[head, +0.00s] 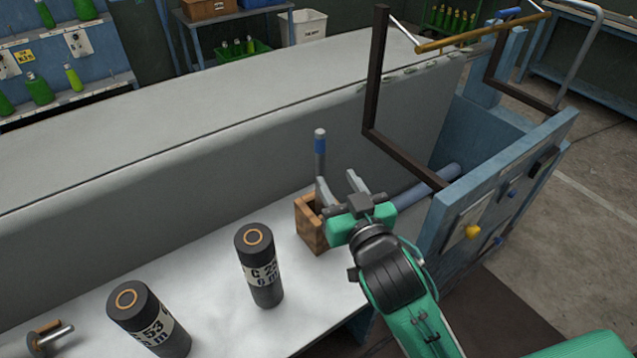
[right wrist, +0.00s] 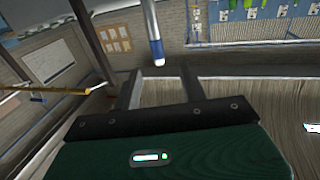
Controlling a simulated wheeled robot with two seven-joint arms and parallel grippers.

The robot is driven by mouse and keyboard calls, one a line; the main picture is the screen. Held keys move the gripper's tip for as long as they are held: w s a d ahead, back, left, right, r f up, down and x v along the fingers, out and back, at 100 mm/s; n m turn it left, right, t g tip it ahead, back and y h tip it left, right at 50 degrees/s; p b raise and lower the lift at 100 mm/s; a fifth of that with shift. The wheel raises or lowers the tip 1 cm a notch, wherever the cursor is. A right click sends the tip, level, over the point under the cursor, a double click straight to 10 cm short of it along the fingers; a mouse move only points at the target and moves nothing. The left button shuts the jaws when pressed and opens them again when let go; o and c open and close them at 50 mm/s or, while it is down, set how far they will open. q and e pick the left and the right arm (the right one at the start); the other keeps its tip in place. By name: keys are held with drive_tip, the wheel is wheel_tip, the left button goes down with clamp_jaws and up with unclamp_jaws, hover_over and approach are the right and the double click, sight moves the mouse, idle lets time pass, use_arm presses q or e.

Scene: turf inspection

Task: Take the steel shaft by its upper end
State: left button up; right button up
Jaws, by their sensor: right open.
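The steel shaft (head: 320,155) stands upright in the head view, with a blue band just below its pale upper end. In the right wrist view the shaft (right wrist: 152,25) comes down from the top edge. Its banded end shows between and just beyond the fingertips (right wrist: 160,72); I see no contact. My left gripper is not in view.
A grey raised ledge (head: 200,130) runs behind. A dark metal frame (head: 376,75) and a blue panel (head: 510,180) stand close on the right.

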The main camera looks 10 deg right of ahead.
sight(322, 150)
drive_tip(key=w, duration=0.4)
drive_tip(key=w+p, duration=0.1)
drive_tip(key=w, duration=0.1)
drive_tip(key=shift+w+a, duration=0.35)
drive_tip(key=shift+a, duration=0.05)
drive_tip(key=shift+w+p, duration=0.4)
drive_tip(key=shift+w, duration=0.15)
drive_tip(key=w, duration=0.1)
drive_tip(key=w+p, duration=0.1)
drive_tip(key=w, duration=0.1)
drive_tip(key=shift+w+f, duration=0.2)
drive_tip(key=shift+w, duration=0.05)
drive_tip(key=shift+w+a+f, duration=0.1)
drive_tip(key=shift+w, duration=0.3)
clamp_jaws()
